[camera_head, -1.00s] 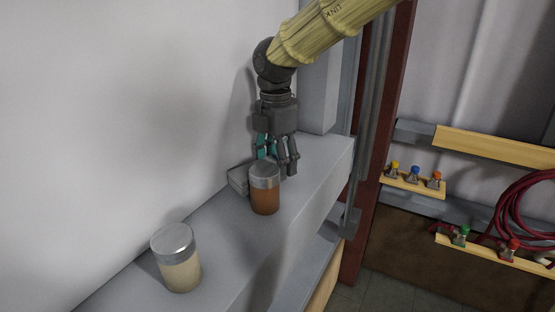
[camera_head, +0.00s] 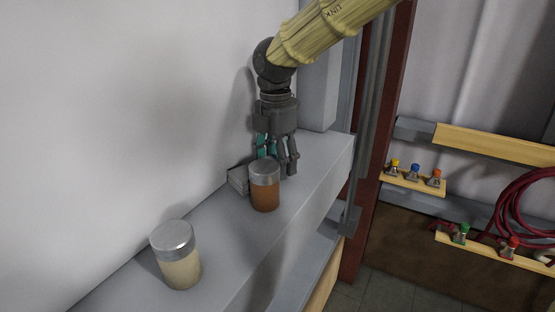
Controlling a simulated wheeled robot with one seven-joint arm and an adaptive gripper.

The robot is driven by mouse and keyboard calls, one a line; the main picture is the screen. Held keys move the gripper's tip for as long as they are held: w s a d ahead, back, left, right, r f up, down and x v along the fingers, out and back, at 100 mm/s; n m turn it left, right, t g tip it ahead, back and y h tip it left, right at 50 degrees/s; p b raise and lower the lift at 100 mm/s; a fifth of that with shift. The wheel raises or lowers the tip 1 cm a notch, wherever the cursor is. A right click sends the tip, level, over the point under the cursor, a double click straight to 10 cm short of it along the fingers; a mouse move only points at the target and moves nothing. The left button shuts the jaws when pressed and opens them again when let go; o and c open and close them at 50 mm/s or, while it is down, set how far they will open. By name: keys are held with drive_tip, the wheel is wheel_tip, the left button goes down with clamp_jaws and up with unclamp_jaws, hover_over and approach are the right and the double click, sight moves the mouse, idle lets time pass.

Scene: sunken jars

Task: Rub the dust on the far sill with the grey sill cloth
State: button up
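A folded grey cloth (camera_head: 238,180) lies on the grey sill (camera_head: 222,225) against the wall, just left of and behind a brown jar. My gripper (camera_head: 277,168) points down over the far part of the sill, behind the brown jar. Its left finger shows teal and its right finger is dark. The jar's lid hides part of the fingertips, so whether they hold the cloth's hidden edge does not show. I cannot make out dust on the sill.
The brown jar (camera_head: 265,190) with a grey lid stands close in front of my gripper. A cream jar (camera_head: 177,262) stands nearer on the sill. A grey post (camera_head: 318,95) rises at the sill's far end. Shelves with small coloured-top bottles (camera_head: 415,174) are at right.

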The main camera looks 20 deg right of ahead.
sight(301, 152)
drive_tip(key=shift+f, duration=0.65)
idle(0.3)
drive_tip(key=shift+w+d+r, duration=0.15)
drive_tip(key=shift+w+d, duration=0.4)
drive_tip(key=shift+w, duration=0.05)
drive_tip(key=shift+w+d+p, duration=1.2)
drive_tip(key=shift+w+d, duration=0.65)
drive_tip(key=shift+d, duration=0.1)
drive_tip(key=shift+w+d+f+p, duration=0.2)
drive_tip(key=shift+w+d+p, duration=1.25)
drive_tip(key=shift+w+d, duration=1)
drive_tip(key=shift+r, duration=0.1)
drive_tip(key=shift+s, duration=0.1)
drive_tip(key=shift+s+a, duration=3.45)
drive_tip(key=shift+a, duration=0.15)
drive_tip(key=shift+s+a+f, duration=0.2)
drive_tip(key=shift+s+a, duration=1.15)
drive_tip(key=shift+s, duration=0.1)
